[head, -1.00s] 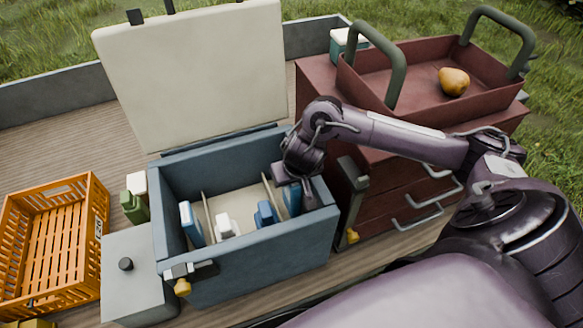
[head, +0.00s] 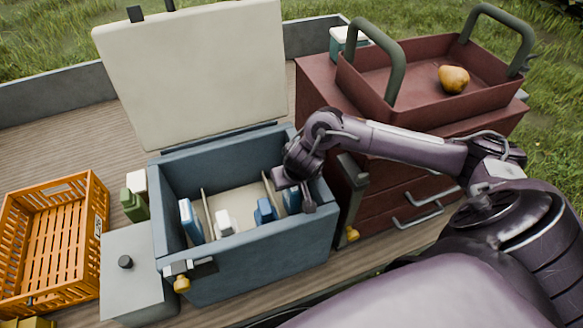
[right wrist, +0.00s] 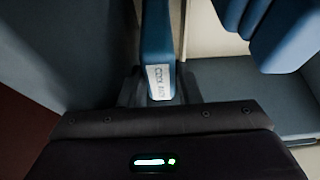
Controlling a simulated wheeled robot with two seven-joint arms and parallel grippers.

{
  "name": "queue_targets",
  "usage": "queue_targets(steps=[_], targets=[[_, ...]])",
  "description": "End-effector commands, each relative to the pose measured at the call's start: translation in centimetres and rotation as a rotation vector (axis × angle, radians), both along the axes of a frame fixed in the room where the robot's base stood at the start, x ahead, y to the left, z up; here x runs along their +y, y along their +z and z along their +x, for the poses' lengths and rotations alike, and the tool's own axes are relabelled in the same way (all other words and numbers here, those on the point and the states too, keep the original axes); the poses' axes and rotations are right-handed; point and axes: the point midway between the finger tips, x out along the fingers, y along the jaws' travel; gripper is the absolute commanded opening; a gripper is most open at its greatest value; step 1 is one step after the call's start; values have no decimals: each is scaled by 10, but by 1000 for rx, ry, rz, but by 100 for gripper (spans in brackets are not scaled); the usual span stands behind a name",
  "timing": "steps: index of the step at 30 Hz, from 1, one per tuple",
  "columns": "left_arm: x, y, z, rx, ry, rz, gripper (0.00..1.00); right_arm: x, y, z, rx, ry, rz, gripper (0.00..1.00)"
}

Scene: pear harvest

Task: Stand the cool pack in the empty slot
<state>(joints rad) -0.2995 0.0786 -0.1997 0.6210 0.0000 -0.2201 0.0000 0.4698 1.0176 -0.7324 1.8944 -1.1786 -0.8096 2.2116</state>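The blue cool pack (head: 291,200) with a white label stands in the right-hand slot of the blue-grey cool box (head: 285,258), between the right divider and the right wall. My right gripper (head: 300,190) reaches down over that wall. In the right wrist view the labelled pack (right wrist: 159,60) sits upright between the fingers of the right gripper (right wrist: 160,90), which look closed on its sides. Its lower end is hidden. Another blue pack (head: 191,222) stands in the left slot. My left gripper is not in view.
The pale lid (head: 195,75) stands open behind. A red drawer cabinet (head: 385,205) is close on the right. An orange crate (head: 50,240) and a grey box (head: 137,280) are left.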

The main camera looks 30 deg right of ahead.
Motion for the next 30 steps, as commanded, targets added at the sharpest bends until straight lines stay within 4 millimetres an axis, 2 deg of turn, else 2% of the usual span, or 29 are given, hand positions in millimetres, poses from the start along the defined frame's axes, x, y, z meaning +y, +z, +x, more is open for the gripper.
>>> queue_targets(steps=[1, 4, 10, 13, 17, 24, 30], targets=[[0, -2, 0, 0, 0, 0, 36, 3, -11, -8, 25, 3, 6, 36], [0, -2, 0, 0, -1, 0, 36, 3, -12, -9, 28, 3, 7, 36], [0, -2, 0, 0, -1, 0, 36, 4, -11, -9, 29, 4, 9, 36], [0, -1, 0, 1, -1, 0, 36, 4, -2, -8, 27, 5, 9, 36], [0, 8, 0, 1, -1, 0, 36, 6, 23, -15, 24, 6, 7, 36], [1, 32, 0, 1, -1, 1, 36, 9, 81, -34, 16, 7, 2, 36], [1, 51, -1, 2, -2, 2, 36, 12, 110, -45, 15, 4, 2, 36]])
